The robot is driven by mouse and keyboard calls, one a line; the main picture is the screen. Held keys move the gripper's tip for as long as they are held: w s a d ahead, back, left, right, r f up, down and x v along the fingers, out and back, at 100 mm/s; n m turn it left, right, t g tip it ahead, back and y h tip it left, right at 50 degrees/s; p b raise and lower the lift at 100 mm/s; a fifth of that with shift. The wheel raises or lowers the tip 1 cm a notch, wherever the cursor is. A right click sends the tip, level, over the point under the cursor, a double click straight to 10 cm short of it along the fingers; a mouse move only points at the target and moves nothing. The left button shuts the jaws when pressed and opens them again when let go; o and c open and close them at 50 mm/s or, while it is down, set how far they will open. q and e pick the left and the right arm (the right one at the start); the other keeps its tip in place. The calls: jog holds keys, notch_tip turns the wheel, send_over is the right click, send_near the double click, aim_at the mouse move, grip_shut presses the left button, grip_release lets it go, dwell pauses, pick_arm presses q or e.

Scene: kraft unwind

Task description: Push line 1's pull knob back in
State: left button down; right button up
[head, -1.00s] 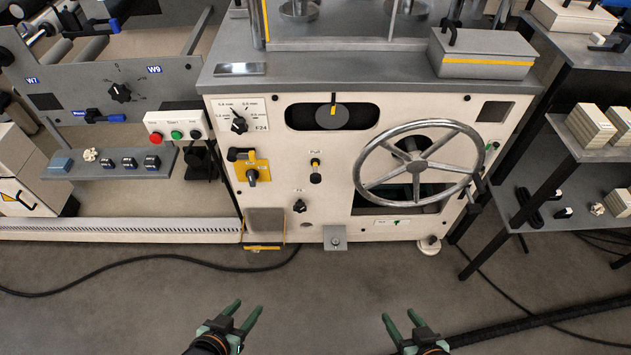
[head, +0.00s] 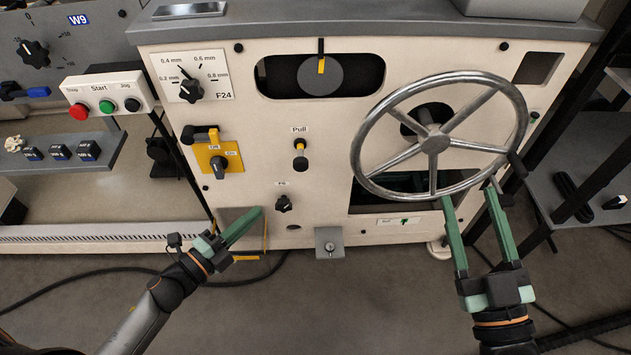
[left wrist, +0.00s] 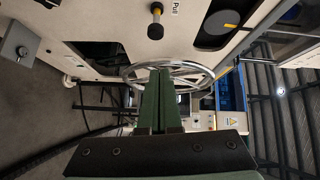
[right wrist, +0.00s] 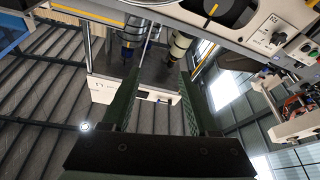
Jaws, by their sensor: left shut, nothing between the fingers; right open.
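The pull knob (head: 300,160) sits on the cream machine front under a "Pull" label, a dark knob with a brass-coloured part, standing out from the panel. It also shows in the left wrist view (left wrist: 155,28), near the top, with a visible stem. My left gripper (head: 261,210) is shut and empty, below and left of the knob, apart from it, in front of the lower panel. My right gripper (head: 468,192) is open and empty, by the lower right of the handwheel (head: 435,144); whether it touches the wheel I cannot tell.
A yellow-plated switch (head: 219,162) is left of the knob, and a small black knob (head: 283,204) is below it. A thickness dial (head: 190,88) is at upper left. Start and stop buttons (head: 106,107) are further left. A grey shelf unit (head: 585,170) stands at right.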

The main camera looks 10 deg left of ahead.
pick_arm(q)
jog(key=w+f+m+h, duration=0.1)
jog(key=m, duration=0.1)
jog(key=b, duration=0.2)
send_near(304, 167)
jog(key=d+x, duration=0.1)
jog(key=x, duration=0.4)
jog(key=shift+w+a+g+b, duration=0.25)
jog(key=shift+w+g+b, duration=0.05)
jog(key=shift+w+g, duration=0.1)
pick_arm(e)
jog(key=s+a+r+n+t+y, duration=0.1)
jog(key=s+r+n+t+y, duration=0.1)
jog(key=s+r+n+y, duration=0.3)
jog(key=shift+s+r+n+y, duration=0.45)
jog(key=shift+r+y, duration=0.85)
jog(key=shift+r, duration=0.7)
pick_arm(q)
jog(key=w, duration=0.1)
jog(key=w+a+b, duration=0.1)
jog(key=w, duration=0.1)
jog(key=shift+w+a+r, duration=0.15)
jog(key=shift+w+r, duration=0.05)
jog(key=shift+w, duration=0.1)
pick_arm(e)
jog(key=shift+a+f, duration=0.1)
jog(key=shift+f, duration=0.45)
